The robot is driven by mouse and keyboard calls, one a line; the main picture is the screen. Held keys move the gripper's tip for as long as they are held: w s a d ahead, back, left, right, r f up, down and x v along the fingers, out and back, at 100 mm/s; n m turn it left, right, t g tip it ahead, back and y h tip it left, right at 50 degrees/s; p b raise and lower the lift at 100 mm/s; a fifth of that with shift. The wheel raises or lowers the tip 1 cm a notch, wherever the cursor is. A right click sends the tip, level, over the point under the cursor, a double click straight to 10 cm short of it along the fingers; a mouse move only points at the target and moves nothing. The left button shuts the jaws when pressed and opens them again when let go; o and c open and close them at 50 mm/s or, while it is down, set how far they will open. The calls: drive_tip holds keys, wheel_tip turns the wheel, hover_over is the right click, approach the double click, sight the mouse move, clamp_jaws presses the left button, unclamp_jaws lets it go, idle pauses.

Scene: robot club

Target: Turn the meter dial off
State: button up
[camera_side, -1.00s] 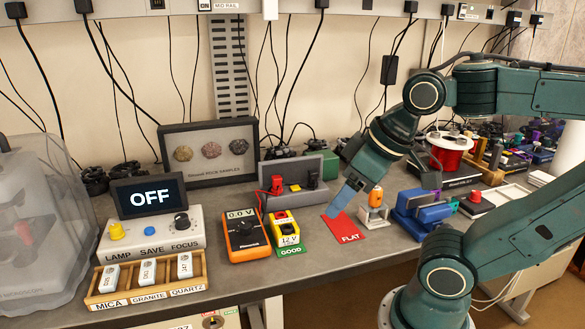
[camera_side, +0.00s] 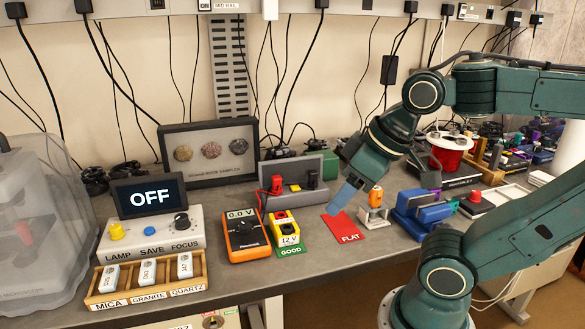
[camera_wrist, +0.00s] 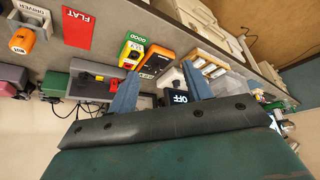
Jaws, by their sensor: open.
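The orange meter (camera_side: 245,236) stands on the bench left of centre in the side view. Its display reads 0.0 V, and its dark dial (camera_side: 245,229) is on the front face; the pointer's setting is too small to tell. My gripper (camera_side: 338,205) is right of the meter, above the red FLAT card, and apart from the meter. In the wrist view my gripper (camera_wrist: 160,95) shows two blue fingers spread apart with nothing held between them. The meter (camera_wrist: 155,64) shows there beyond the fingers, partly covered by them.
A yellow 12 V battery (camera_side: 284,230) on the green GOOD card stands right beside the meter. A grey terminal block (camera_side: 300,172) is behind. The lamp box (camera_side: 150,233) with an OFF screen (camera_side: 148,196) is left. The red FLAT card (camera_side: 346,230) is bare.

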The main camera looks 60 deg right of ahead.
drive_tip(key=m+g, duration=0.6)
drive_tip(key=m, duration=0.1)
hover_over(245, 225)
drive_tip(key=shift+w+a+f+h, duration=0.15)
drive_tip(key=shift+a+f, duration=0.05)
drive_tip(key=shift+f, duration=0.7)
drive_tip(key=shift+w+a+f+h, duration=0.15)
drive_tip(key=shift+a+f, duration=0.05)
drive_tip(key=shift+f, duration=0.7)
drive_tip(key=shift+f, duration=0.1)
drive_tip(key=f, duration=1.3)
drive_tip(key=shift+s+d+f, duration=0.25)
drive_tip(key=shift+d, duration=0.1)
